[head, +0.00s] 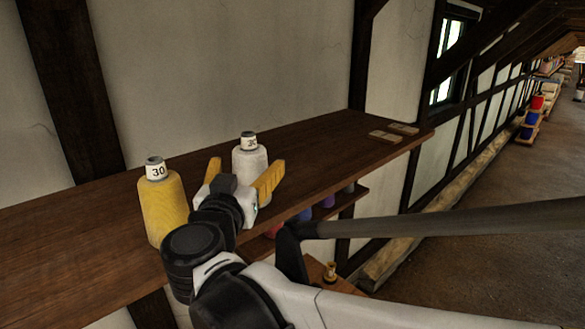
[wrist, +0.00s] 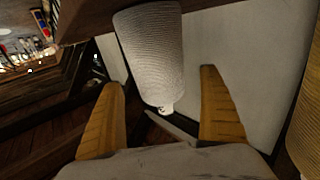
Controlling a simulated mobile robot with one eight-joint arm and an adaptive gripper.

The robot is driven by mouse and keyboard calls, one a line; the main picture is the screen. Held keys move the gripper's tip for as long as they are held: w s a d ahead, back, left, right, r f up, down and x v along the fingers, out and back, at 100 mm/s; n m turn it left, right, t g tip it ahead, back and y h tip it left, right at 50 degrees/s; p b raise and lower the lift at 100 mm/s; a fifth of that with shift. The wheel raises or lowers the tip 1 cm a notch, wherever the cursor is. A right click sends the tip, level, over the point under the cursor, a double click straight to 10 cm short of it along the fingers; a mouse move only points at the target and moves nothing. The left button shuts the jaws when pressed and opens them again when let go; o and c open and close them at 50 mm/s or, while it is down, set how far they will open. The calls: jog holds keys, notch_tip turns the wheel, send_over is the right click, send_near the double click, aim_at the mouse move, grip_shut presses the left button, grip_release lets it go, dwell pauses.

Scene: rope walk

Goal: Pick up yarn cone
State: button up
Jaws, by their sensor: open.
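A white yarn cone (head: 250,160) with a label on its top stands upright on the dark wooden shelf (head: 320,138). A yellow yarn cone (head: 164,208), labelled 30, stands to its left. My gripper (head: 243,172) is open, with yellow fingers on either side of the white cone in the head view, hiding its lower part. In the wrist view the white cone (wrist: 150,45) appears upside down between the spread fingers (wrist: 160,77), with a gap on both sides. How far it sits between them is unclear. The yellow cone (wrist: 306,125) is cut off at the right edge.
Two small flat pieces (head: 385,136) lie near the shelf's far right end. A lower shelf (head: 345,200) holds several coloured items. The plaster wall (head: 235,70) runs behind the shelf. The shelf between the white cone and the flat pieces is clear.

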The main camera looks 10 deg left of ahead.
jog(key=w, duration=0.3)
jog(key=shift+s, duration=0.25)
jog(key=c, duration=1.4)
jog(key=shift+r, duration=0.1)
